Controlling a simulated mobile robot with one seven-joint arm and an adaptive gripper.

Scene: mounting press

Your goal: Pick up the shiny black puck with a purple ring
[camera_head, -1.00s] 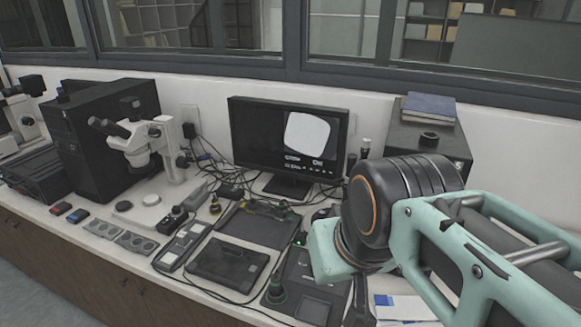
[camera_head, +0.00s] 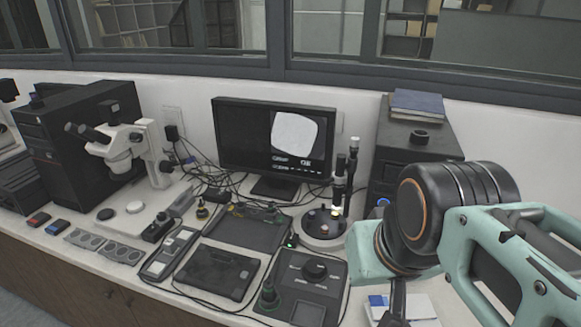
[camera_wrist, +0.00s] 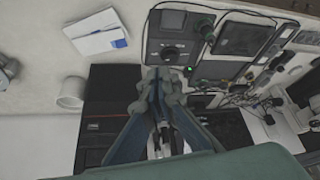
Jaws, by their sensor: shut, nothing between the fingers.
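No puck with a clear purple ring can be made out in either view. A small dark disc (camera_head: 105,213) lies on the white base of the stereo microscope, beside a white disc (camera_head: 134,207); any ring colour is too small to tell. My gripper (camera_wrist: 165,75) is shut and empty in the wrist view, its fingertips near a black control box with a round knob (camera_wrist: 171,52). In the head view my wrist covers part of the bench at the right, and the fingertips are hard to see.
The stereo microscope (camera_head: 125,150) stands at left, the monitor (camera_head: 240,135) behind. Grey trays with round wells (camera_head: 85,238), a flat black case (camera_head: 217,272) and cables crowd the bench. A second scope with a round base (camera_head: 322,240) stands beside my arm. White paper (camera_wrist: 97,35) lies nearby.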

